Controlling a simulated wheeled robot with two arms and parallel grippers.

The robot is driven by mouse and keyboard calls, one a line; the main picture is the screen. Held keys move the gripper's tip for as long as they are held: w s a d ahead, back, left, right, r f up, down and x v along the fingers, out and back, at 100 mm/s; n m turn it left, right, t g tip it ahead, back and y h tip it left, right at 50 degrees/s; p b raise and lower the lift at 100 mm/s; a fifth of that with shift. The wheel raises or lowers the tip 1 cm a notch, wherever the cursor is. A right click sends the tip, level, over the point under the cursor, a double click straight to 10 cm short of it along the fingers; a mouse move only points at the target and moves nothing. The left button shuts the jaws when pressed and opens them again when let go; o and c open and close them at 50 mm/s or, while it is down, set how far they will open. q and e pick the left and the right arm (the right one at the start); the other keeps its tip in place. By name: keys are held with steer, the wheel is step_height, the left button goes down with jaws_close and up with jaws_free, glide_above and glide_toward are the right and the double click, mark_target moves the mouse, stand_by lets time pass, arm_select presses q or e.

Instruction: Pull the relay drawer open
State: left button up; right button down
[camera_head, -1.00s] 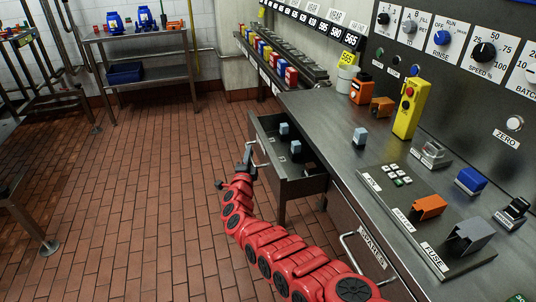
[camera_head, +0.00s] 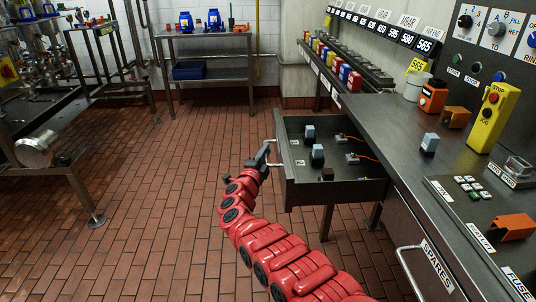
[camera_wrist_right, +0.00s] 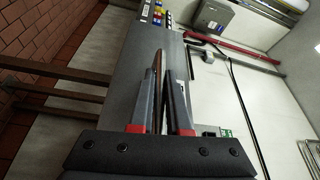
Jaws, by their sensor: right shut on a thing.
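The relay drawer (camera_head: 335,192) stands pulled out from under the metal bench. It holds several small blocks: a grey-blue relay (camera_head: 317,153), another pale one behind it, a brown one, and small parts with an orange wire. My right gripper (camera_head: 264,157) is at the handle (camera_head: 272,164) on the drawer's front, shut on it. In the right wrist view its two fingers (camera_wrist_right: 168,108) show close together, but the handle between them is hard to make out. My left gripper is in no view.
A second drawer marked SPARES (camera_head: 436,268) is shut below the bench (camera_head: 395,125). A yellow control box (camera_head: 490,117) and an orange device (camera_head: 432,97) stand on the bench. The brick floor (camera_head: 170,190) left of my arm is clear.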

steer(key=c, duration=0.9)
jaws_free()
steer(key=shift+s+a+p, duration=0.1)
steer(key=shift+s+p, duration=0.35)
steer(key=shift+p, duration=0.35)
steer(key=p+v, duration=0.6)
steer(key=v, duration=1)
steer(key=shift+s+a+f+p, duration=0.15)
steer(key=shift+s+p, duration=0.05)
steer(key=shift+p, duration=0.15)
